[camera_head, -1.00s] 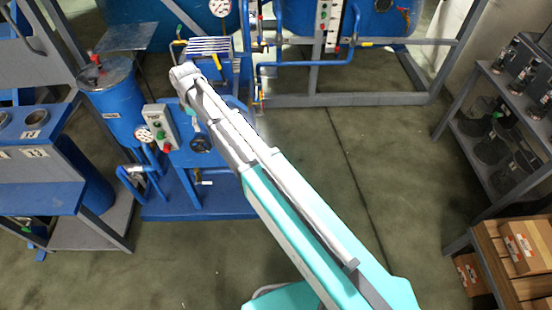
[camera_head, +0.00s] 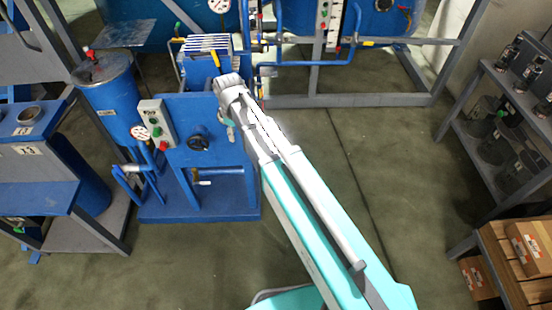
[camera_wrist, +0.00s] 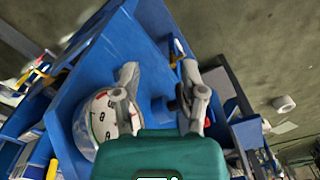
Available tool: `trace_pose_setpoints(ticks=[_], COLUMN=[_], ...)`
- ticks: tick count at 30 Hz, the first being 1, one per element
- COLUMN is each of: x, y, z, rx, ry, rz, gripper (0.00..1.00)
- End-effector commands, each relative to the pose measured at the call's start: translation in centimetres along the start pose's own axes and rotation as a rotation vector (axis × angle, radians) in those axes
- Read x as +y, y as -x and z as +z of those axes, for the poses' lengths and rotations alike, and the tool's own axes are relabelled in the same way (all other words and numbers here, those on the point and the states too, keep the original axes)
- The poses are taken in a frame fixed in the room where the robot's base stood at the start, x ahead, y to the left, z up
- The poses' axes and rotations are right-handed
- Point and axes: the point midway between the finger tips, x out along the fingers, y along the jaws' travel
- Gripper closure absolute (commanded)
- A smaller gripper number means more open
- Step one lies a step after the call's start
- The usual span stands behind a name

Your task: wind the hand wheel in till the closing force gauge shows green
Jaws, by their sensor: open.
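A dark round hand wheel (camera_head: 198,143) is on the front of the blue machine in the head view. A small white gauge (camera_head: 140,132) is to its left, beside a grey button box; its reading is too small to tell. My gripper (camera_head: 226,122) is to the right of the wheel and apart from it. In the wrist view my gripper's two fingers (camera_wrist: 159,82) are spread, with nothing held between them. A white dial (camera_wrist: 94,118) with red and green marks is partly hidden by the left finger; I cannot read its needle. A dark knob-like part (camera_wrist: 183,100) shows by the right finger.
A blue drum (camera_head: 107,95) and blue pipework (camera_head: 128,184) stand left of the machine. A shelf with dark containers (camera_head: 490,125) and cardboard boxes (camera_head: 528,248) are at the right. The floor (camera_head: 370,170) between is clear.

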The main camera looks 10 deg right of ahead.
Motion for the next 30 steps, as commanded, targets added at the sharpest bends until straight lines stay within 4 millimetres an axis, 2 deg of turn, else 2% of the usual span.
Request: trace_pose_setpoints(ticks=[3, 30], x=[0.1, 0.8], y=[-0.8, -4.8], z=[1.8, 13.2], rx=[0.0, 0.0], ry=[-0.057, -0.482], rz=[0.0, 0.0], gripper=[0.46, 0.46])
